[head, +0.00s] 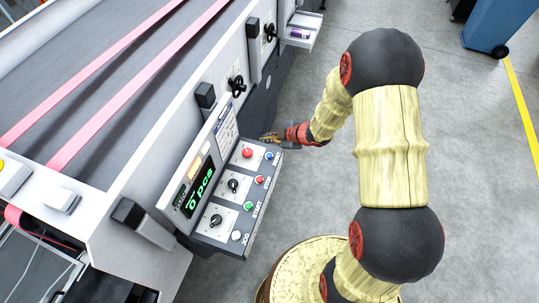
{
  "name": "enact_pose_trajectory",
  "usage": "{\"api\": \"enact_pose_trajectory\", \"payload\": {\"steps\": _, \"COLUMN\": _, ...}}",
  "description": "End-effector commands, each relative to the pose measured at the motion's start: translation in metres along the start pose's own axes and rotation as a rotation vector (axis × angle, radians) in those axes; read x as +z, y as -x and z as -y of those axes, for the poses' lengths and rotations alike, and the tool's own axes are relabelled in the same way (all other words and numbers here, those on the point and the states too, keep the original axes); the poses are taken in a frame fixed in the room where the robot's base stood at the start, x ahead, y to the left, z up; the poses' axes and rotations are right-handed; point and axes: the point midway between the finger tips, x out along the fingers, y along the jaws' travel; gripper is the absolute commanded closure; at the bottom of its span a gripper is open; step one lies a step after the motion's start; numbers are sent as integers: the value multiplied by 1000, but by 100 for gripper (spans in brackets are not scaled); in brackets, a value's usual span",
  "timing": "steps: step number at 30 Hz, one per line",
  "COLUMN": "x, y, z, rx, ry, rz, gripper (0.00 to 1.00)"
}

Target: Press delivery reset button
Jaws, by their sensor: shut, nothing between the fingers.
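The control panel (206,242) juts from the side of the machine, with a green display (200,189) reading "0 pcs". A small blue button (269,156) sits at the panel's far right corner; the label beside it is too small to read surely. My gripper (265,138) is shut and empty, pointing left, just above the blue button in the picture, near the panel's far edge. A gap shows between them; the gripper's height over the panel cannot be told.
A red mushroom button (247,153), red stop button (259,180), green start button (248,206), white button (236,236) and two black knobs share the panel. The conveyor with pink belts (110,85) lies left. Grey floor is open right; a blue bin (498,25) stands far right.

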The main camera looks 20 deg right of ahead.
Motion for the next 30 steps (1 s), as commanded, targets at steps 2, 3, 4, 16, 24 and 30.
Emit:
{"api": "enact_pose_trajectory", "payload": {"steps": 2, "x": 0, "y": 0, "z": 0, "rx": 0, "ry": 0, "rz": 1, "gripper": 100}}
{"api": "enact_pose_trajectory", "payload": {"steps": 3, "x": 0, "y": 0, "z": 0, "rx": 0, "ry": -1, "rz": 1, "gripper": 100}}
{"api": "enact_pose_trajectory", "payload": {"steps": 4, "x": 0, "y": 0, "z": 0, "rx": 0, "ry": -1, "rz": 1, "gripper": 100}}
{"api": "enact_pose_trajectory", "payload": {"steps": 16, "x": 12, "y": -16, "z": 12, "rx": 0, "ry": -2, "rz": 2, "gripper": 100}}
{"api": "enact_pose_trajectory", "payload": {"steps": 24, "x": 31, "y": -41, "z": 30, "rx": 0, "ry": -2, "rz": 3, "gripper": 100}}
{"api": "enact_pose_trajectory", "payload": {"steps": 30, "x": 42, "y": -57, "z": 41, "rx": 0, "ry": -2, "rz": 3, "gripper": 100}}
